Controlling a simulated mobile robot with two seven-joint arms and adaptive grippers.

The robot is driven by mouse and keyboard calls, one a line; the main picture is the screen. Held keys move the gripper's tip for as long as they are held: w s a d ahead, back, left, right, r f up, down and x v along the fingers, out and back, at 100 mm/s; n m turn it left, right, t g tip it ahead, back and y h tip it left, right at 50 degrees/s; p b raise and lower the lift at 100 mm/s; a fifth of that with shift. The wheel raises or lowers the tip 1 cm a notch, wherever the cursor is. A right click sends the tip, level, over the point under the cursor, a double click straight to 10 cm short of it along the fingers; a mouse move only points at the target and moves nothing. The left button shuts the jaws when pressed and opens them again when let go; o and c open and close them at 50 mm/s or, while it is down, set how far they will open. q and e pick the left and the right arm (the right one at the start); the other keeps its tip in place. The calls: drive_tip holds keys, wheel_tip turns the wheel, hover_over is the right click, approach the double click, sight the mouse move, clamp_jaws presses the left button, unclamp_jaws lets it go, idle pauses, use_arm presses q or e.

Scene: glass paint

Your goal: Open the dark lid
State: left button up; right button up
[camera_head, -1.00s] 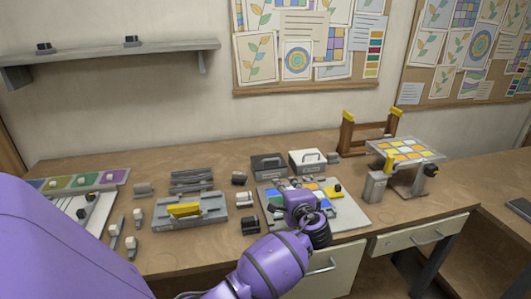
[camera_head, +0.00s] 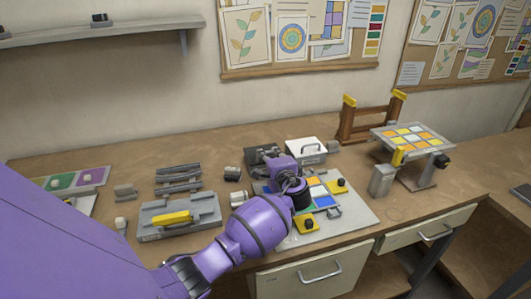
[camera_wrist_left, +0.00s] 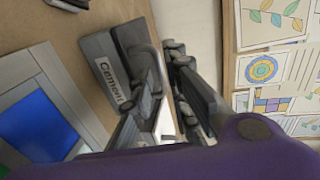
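The dark box with its dark lid (camera_head: 258,151) stands on the table beside the white-lidded box (camera_head: 306,150). In the left wrist view the dark lid (camera_wrist_left: 126,38) carries an arched handle, and the grey front (camera_wrist_left: 110,78) reads "Cement". The lid looks shut. My left gripper (camera_head: 272,158) is at the dark box's front right, partly covering it. In the left wrist view its fingers (camera_wrist_left: 164,60) are apart with a narrow gap, tips close by the handle. Whether they touch the handle is unclear. My right gripper is not in view.
A panel with coloured tiles (camera_head: 352,211) lies under and right of my left gripper. A grey tray with a yellow-handled tool (camera_head: 204,217) is to the left. A tiled stand (camera_head: 428,150) and a wooden rack (camera_head: 348,125) are at the right.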

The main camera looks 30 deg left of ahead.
sight(266, 152)
use_arm(q)
drive_tip(key=shift+x, duration=1.9)
clamp_jaws()
drive_tip(key=shift+f, duration=0.1)
